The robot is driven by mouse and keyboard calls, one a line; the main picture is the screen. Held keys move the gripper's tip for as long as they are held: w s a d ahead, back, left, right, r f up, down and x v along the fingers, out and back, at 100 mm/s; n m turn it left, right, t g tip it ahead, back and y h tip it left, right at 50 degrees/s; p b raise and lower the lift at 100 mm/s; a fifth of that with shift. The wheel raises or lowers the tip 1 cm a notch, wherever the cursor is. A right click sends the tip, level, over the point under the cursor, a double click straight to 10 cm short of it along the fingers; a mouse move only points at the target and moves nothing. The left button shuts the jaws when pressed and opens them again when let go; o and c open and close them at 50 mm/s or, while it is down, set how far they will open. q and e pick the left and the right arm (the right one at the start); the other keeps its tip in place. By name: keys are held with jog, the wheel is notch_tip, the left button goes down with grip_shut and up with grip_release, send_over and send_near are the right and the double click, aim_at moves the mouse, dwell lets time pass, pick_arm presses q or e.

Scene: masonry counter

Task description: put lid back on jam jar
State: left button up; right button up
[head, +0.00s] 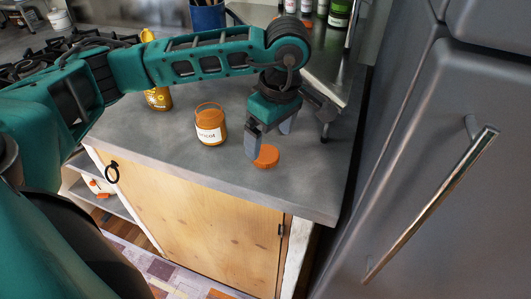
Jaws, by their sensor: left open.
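The jam jar (211,126) stands upright on the grey counter, with orange contents and a white label. Its top shows no lid on it. The orange lid (266,156) lies on the counter to the right of the jar and a little nearer the front edge. My left gripper (269,143) is open, pointing down just above the lid, with its fingers around or beside it. I cannot tell whether a finger touches the lid. My right gripper is not in view.
The counter (190,168) is clear in front of the jar. A yellow container (158,99) stands behind it at the left. A metal shelf (322,72) with bottles is at the back right. A dark fridge (440,150) bounds the right side.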

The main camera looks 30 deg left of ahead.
aim_at(265, 154)
pick_arm(q)
jog(key=shift+f, duration=0.15)
jog(key=f, duration=0.1)
jog(key=a+f, duration=0.1)
jog(key=f, duration=0.3)
jog(key=shift+w+a+p, duration=0.15)
jog(key=shift+w+p, duration=0.1)
jog(key=shift+p, duration=0.05)
jog(key=shift+r, duration=0.1)
jog(key=c, duration=1)
jog(key=shift+c, duration=0.2)
